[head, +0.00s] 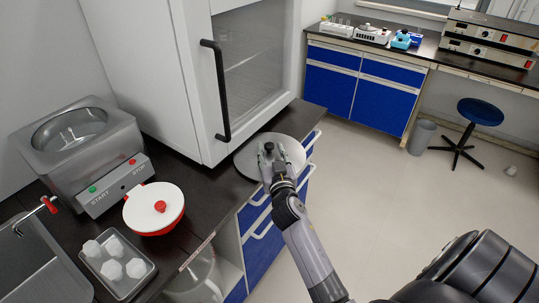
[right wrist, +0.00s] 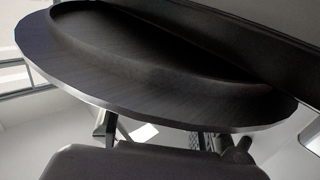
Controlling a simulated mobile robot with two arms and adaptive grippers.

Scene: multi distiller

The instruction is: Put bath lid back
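The metal bath (head: 78,128) stands at the left of the counter with its round opening uncovered. The round grey bath lid (head: 246,160) is beside the tall white cabinet, at the counter's right edge. My right gripper (head: 269,153) is at the dark knob in the middle of the lid and looks shut on it. In the right wrist view a large dark disc, the lid (right wrist: 200,108), fills the upper part and hides the grip. I cannot tell whether the lid touches the counter. My left gripper is not in view.
The tall white cabinet (head: 175,75) with a black handle stands between bath and lid. A white and red lidded pot (head: 152,222) and a tray (head: 124,288) with several white pieces stand before the bath. A sink (head: 40,275) is at lower left.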

